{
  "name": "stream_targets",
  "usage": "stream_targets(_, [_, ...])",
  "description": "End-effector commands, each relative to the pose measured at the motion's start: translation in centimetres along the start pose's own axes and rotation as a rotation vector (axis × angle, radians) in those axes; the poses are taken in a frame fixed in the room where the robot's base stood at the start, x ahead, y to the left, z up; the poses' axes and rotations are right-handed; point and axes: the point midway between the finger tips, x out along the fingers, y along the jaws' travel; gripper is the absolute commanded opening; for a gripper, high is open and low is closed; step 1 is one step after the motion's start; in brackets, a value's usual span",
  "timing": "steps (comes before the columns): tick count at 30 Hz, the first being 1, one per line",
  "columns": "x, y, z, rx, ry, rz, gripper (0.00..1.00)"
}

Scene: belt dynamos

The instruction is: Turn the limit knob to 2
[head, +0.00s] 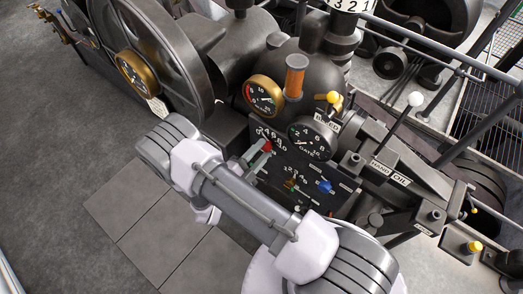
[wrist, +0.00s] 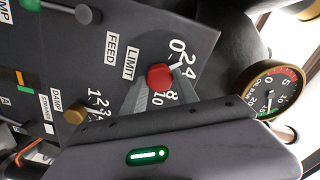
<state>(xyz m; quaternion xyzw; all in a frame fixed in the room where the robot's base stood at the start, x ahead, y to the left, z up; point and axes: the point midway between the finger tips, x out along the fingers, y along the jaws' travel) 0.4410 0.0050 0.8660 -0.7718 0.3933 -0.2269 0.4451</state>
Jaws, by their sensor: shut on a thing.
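The red limit knob (wrist: 160,77) sits on the dark panel beside the LIMIT label. Numbers from 0 to 10 curve around it. A short white pointer mark by the knob points up and right, toward the low numbers near 2; the exact number is hard to tell. My gripper (wrist: 150,95) is shut on the red knob, its grey fingers at the knob's lower side. In the head view the red knob (head: 267,146) shows at the panel's upper left, with my gripper's fingers (head: 259,157) on it. My wrist hides part of the panel.
The panel also bears a blue knob (head: 325,186) and a brownish knob (head: 289,184). Round gauges (head: 312,138) stand just above. A yellow-topped lever (head: 333,98) and a white-topped lever (head: 415,99) rise at the right. Open floor (head: 60,130) lies at the left.

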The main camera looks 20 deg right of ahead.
Motion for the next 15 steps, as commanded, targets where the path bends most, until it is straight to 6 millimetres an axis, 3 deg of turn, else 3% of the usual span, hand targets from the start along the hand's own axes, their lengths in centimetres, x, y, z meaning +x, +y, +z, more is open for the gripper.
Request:
stream_targets(1, [0.0, -0.11, 0.01, 0.003, 0.0, -0.001, 0.0])
stream_targets(2, [0.0, -0.11, 0.02, 0.003, 0.0, -0.001, 0.39])
stream_targets(5, [0.0, -0.09, 0.01, 0.003, 0.0, -0.001, 0.57])
stream_targets(15, [-0.32, -0.07, 0.01, 0.001, -0.001, -0.001, 0.57])
